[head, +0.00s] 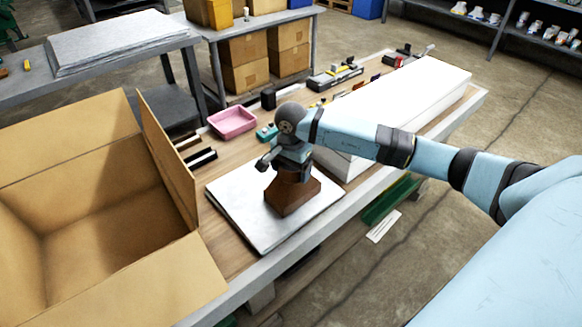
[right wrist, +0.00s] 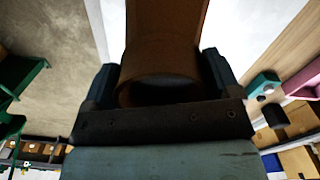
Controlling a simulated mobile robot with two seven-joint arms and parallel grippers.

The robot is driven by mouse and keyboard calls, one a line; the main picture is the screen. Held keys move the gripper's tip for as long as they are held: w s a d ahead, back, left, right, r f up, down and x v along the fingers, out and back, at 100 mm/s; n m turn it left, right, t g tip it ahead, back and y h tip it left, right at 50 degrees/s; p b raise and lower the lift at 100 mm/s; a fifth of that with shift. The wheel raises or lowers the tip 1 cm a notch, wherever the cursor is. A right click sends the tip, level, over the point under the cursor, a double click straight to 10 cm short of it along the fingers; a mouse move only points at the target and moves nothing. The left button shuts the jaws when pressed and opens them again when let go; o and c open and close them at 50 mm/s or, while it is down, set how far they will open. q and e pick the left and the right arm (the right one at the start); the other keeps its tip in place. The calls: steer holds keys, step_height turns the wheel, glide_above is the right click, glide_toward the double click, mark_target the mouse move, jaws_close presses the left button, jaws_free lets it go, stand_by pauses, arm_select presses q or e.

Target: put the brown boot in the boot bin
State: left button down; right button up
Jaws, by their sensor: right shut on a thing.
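The brown boot (head: 291,194) is at the middle of the head view, over a flat white sheet stack (head: 237,213) on the workbench. My right gripper (head: 291,168) is above it and shut on its upper part. In the right wrist view the boot (right wrist: 166,45) sits between the two fingers, with its dark opening toward the camera. I cannot tell whether its sole touches the sheets. A big open cardboard box (head: 95,215) stands at the left; no label shows, so I cannot tell if it is the boot bin. My left gripper is not in view.
A long white block (head: 420,85) lies along the bench behind my right arm. A pink tray (head: 232,121), a teal item (head: 266,132) and small tools lie at the back. The box's raised flap (head: 166,150) stands between the box and the sheets.

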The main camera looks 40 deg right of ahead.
steer(key=shift+f, duration=0.15)
steer(key=o, duration=1.2)
